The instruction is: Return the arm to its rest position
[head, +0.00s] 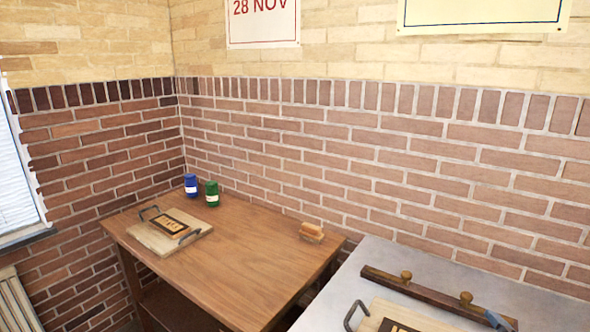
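Neither of my grippers shows in the head view, and no part of my arms is in sight. A wooden board with two dark handles (153,238) lies on the left part of the brown wooden table (240,270). A dark framed plate (180,222) lies on that board. A second board with dark handles (378,309) is partly in view on the grey surface (352,275) at the bottom right, cut off by the lower edge. Nothing is seen touching either board.
A blue jar (190,186) and a green jar (212,194) stand at the table's back left. A small wooden block or brush (312,232) lies near its right edge. A dark bar with two round knobs (435,292) lies on the grey surface. Brick walls close off the back and left.

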